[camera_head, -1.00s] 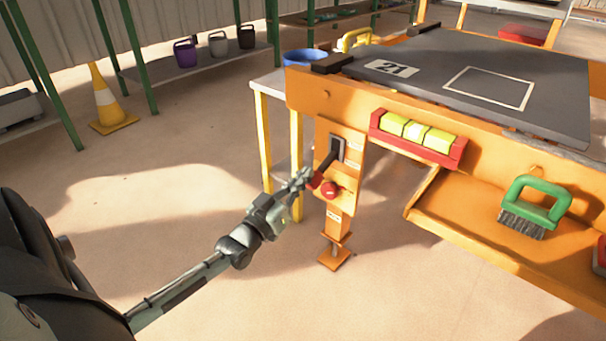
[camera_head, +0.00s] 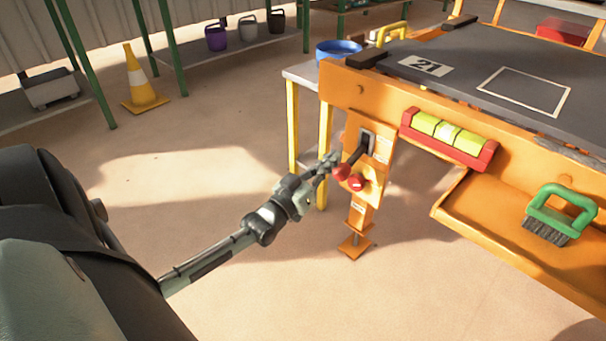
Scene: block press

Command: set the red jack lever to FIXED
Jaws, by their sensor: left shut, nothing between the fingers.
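The red jack lever has a dark shaft rising to a slot (camera_head: 367,143) in the orange jack plate (camera_head: 377,172). Its red knob (camera_head: 342,172) points down and left. Small pale labels on the plate are too small to read. My left gripper (camera_head: 332,160) is shut and empty, its fingertips just left of and slightly above the lever's knob. I cannot tell whether they touch it. My right gripper is out of view.
The orange press table (camera_head: 455,185) holds a red-framed yellow block row (camera_head: 447,138) and a green brush (camera_head: 556,215). A small side table with a blue bowl (camera_head: 338,49) stands behind the jack. Open floor lies left of the jack.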

